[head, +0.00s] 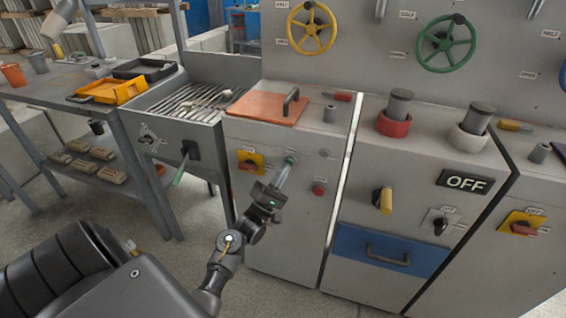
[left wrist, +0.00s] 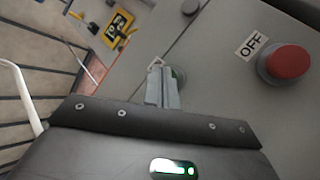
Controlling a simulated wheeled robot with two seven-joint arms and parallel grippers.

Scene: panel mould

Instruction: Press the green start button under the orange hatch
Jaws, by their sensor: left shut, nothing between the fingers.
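The orange hatch (head: 268,107) with a dark handle lies closed on top of the grey cabinet. The green start button (head: 291,158) is on the cabinet's front below it; it also shows partly in the left wrist view (left wrist: 179,74), behind my fingers. My left gripper (head: 286,166) is shut and empty, its fingertips at the green button. In the left wrist view the fingertips (left wrist: 162,68) overlap the button's left side; I cannot tell whether they touch it. My right gripper is not in view.
A red button (head: 319,189), labelled OFF in the left wrist view (left wrist: 288,62), sits beside the green one. A yellow-plated switch (head: 250,161) is to the left. A blue drawer (head: 385,250) is at right.

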